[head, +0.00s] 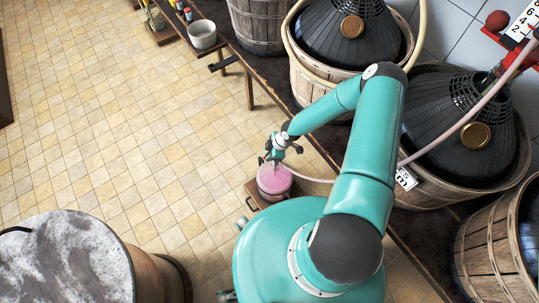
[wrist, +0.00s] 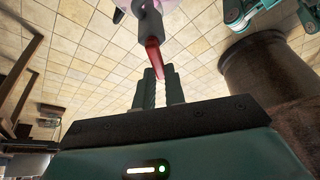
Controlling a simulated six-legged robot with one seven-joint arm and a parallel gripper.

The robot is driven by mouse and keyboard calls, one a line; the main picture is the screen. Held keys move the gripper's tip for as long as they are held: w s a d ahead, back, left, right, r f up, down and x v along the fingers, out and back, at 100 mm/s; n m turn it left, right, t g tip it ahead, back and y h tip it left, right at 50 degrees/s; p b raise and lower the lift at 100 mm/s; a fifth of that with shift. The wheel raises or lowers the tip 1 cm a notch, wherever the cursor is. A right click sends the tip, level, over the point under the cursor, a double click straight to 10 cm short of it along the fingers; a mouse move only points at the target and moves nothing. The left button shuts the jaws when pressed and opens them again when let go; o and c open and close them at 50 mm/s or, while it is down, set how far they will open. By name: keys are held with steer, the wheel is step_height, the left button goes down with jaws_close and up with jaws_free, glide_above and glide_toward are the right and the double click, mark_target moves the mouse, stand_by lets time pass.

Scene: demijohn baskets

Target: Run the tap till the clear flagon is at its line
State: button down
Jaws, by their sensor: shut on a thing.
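The clear flagon (head: 274,180), with pink contents, stands low beside the bench in the head view. Its fill line and exact level cannot be made out. My gripper (head: 274,155) is right above the flagon and hides part of its top. In the wrist view my gripper (wrist: 158,80) is shut on the end of a red tap lever (wrist: 154,55). The lever hangs from a dark grey tap body (wrist: 149,25). A pale pink, rounded shape behind the tap is cut off by the top edge. Whether liquid is running cannot be seen.
A pale hose (head: 455,128) runs from the right-hand basketed demijohn (head: 445,125) down toward the tap. Another basketed demijohn (head: 350,35) stands on the dark bench. A large barrel (head: 65,260) stands at lower left. The tiled floor (head: 130,120) between is clear.

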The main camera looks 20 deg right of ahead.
steer(key=m+t+h, duration=0.1)
steer(key=m, duration=0.2)
steer(key=w+d+m+t+h, duration=0.1)
steer(key=m, duration=0.3)
steer(key=m+t, duration=0.1)
steer(key=m, duration=0.3)
steer(key=shift+w+d+h, duration=0.3)
steer(key=shift+w+h, duration=0.1)
steer(key=shift+m, duration=0.3)
steer(key=c, duration=1.4)
jaws_free()
steer(key=shift+c, duration=0.2)
steer(key=v, duration=1.4)
steer(key=shift+f, duration=0.1)
